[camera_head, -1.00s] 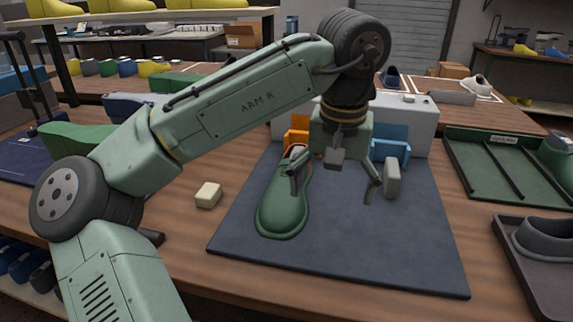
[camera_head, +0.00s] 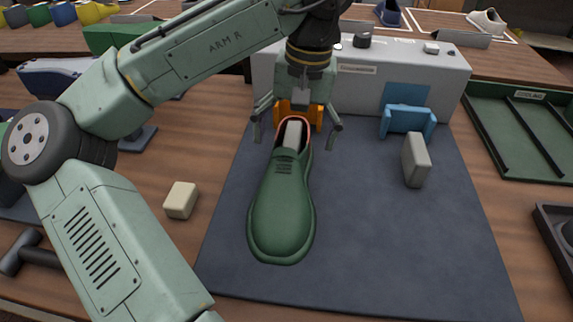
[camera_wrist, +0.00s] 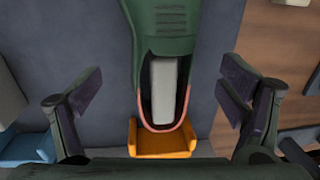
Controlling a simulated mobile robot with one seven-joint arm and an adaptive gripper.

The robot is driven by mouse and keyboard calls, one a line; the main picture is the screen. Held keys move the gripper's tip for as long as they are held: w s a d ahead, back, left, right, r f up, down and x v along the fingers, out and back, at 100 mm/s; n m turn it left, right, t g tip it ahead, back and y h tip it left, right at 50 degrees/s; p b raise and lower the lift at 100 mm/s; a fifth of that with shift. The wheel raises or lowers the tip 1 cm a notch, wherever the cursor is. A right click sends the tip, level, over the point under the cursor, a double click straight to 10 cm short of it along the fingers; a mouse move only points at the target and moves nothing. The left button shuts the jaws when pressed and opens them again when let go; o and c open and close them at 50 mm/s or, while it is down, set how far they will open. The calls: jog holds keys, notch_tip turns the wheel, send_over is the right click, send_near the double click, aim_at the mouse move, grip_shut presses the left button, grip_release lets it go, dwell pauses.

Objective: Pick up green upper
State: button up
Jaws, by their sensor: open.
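The green upper (camera_head: 282,205) is a laced shoe lying on the dark mat (camera_head: 380,240), toe toward me and heel at the orange holder (camera_head: 313,112). A pale block (camera_head: 293,134) shows in its collar opening. My gripper (camera_head: 297,130) is open above the heel, one finger out to each side. In the wrist view my gripper (camera_wrist: 160,88) has its fingers apart, with the green upper (camera_wrist: 165,38) between them and not visibly touched. The pale block (camera_wrist: 163,90) and the orange holder (camera_wrist: 160,140) also show there.
A blue holder (camera_head: 408,121) and an upright grey block (camera_head: 416,160) stand to the right of the upper. A grey-white machine (camera_head: 445,75) stands behind. A cream block (camera_head: 181,200) lies on the table at left. The mat's front right is clear.

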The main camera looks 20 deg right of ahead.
aim_at(289, 161)
jog(key=shift+w+a+f+p, duration=0.1)
jog(key=shift+a+f+p, duration=0.05)
jog(key=shift+f, duration=1)
jog(key=shift+w+a+f+p, duration=0.1)
jog(key=shift+f+p, duration=0.1)
jog(key=shift+f, duration=0.9)
jog(key=shift+w+a+f+p, duration=0.1)
jog(key=shift+a+f+p, duration=0.05)
jog(key=shift+f, duration=1)
jog(key=shift+r, duration=0.1)
jog(key=c, duration=1.5)
